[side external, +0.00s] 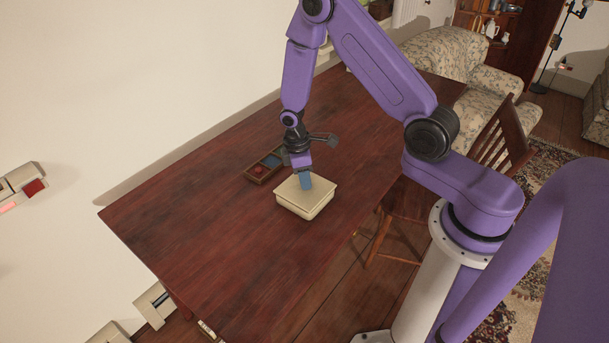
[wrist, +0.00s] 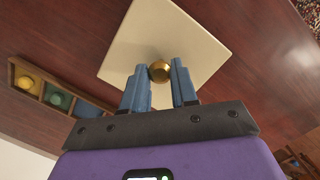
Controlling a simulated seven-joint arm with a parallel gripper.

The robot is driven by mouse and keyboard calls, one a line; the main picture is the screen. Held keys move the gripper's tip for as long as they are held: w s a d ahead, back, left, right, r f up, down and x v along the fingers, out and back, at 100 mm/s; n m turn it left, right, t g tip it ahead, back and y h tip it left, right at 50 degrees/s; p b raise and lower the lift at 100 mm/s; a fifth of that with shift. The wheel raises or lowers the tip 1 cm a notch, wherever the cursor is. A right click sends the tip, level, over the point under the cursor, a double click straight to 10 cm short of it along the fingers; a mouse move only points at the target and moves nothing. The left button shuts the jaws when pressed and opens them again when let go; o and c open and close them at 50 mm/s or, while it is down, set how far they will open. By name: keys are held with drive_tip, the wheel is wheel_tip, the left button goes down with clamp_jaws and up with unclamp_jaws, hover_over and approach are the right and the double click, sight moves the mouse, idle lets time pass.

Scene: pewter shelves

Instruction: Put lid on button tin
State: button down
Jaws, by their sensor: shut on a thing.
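The button tin (side external: 303,204) is a cream, square-cornered box on the dark red wooden table, in the side external view. Its cream lid (side external: 290,190) lies on top of it, and the lid's flat top also shows in the wrist view (wrist: 195,35). A round brass knob (wrist: 159,71) stands at the middle of the lid. My gripper (side external: 306,184) points down at the lid; in the wrist view its blue fingers (wrist: 158,82) are shut on the knob from both sides. Whether the lid is fully seated all round cannot be told.
A wooden tray (side external: 262,168) with compartments stands just behind the tin, at its left; the wrist view shows yellow, green and blue items or compartments in it (wrist: 15,78). The table's left part is bare. A wooden chair (side external: 400,210) stands at the right table edge.

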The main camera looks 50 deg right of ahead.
drive_tip(key=shift+f, duration=0.2)
idle(0.4)
drive_tip(key=c, duration=0.8)
unclamp_jaws()
drive_tip(key=r, duration=0.5)
drive_tip(key=w+a+r, duration=0.1)
drive_tip(key=r, duration=1.1)
drive_tip(key=shift+w+a+r, duration=0.15)
drive_tip(key=shift+w+a, duration=0.25)
